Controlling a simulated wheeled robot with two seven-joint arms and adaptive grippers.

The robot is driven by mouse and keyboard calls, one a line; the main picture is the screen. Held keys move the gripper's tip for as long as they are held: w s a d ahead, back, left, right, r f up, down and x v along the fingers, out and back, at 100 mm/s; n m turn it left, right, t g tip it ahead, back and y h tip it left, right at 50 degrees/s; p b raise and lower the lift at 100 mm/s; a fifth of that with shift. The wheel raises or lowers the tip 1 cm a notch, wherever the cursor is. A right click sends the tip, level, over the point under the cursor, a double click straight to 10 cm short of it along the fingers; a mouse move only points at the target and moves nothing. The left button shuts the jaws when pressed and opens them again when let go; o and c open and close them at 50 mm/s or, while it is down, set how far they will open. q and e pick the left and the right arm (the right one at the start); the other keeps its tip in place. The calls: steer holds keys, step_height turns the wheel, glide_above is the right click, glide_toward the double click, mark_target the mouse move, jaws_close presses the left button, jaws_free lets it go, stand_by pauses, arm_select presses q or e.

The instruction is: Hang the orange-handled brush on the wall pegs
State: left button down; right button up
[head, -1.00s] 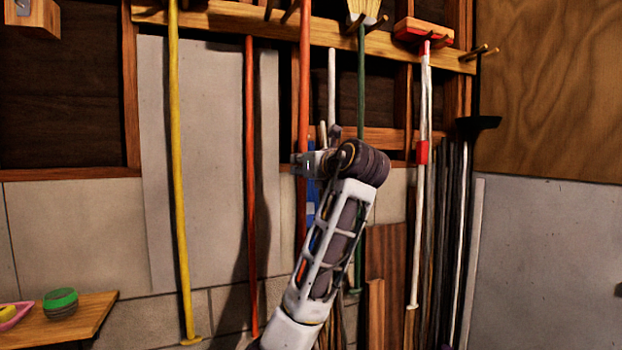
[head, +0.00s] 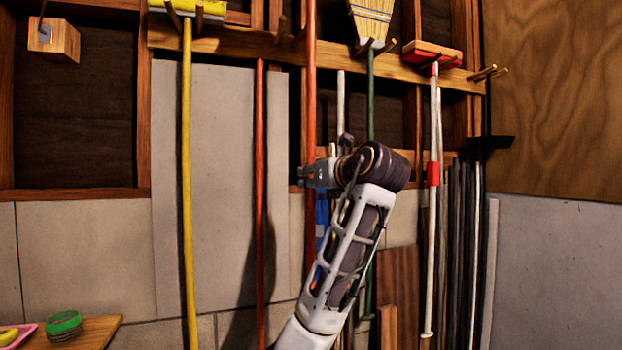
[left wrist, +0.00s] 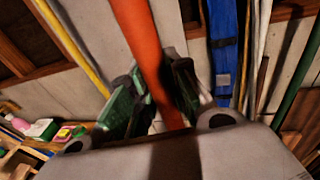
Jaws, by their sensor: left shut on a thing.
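The brush's orange handle (head: 310,95) stands upright in front of the wall and runs out of the top of the head view, so its brush head is out of sight. My left gripper (head: 312,176) is shut on this handle below the rail. The left wrist view shows the orange handle (left wrist: 143,45) between the gripper's two fingers (left wrist: 160,95). Wooden pegs (head: 282,27) stick out of the wooden rail (head: 230,40), just left of the handle in the head view. My right gripper is not in view.
A yellow-handled broom (head: 187,180) hangs at left, with a thinner red pole (head: 260,190) beside it. A corn broom (head: 371,20), a red-and-white brush (head: 433,170) and a black-headed tool (head: 489,142) hang at right. A small wooden table (head: 100,330) is at lower left.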

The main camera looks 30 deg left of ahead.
arm_select(q)
steer(key=shift+r, duration=0.1)
steer(key=w+d+x, duration=0.1)
steer(key=x, duration=0.8)
steer(key=w+x, duration=0.2)
steer(key=x, duration=0.8)
steer(key=shift+w+r, duration=0.2)
steer(key=shift+w, duration=0.05)
stand_by(2.9)
steer(key=shift+d, duration=0.1)
stand_by(0.3)
steer(key=shift+f, duration=0.85)
stand_by(0.8)
steer(key=c, duration=1.3)
jaws_free()
steer(key=shift+d+f, duration=0.1)
steer(key=shift+d, duration=0.05)
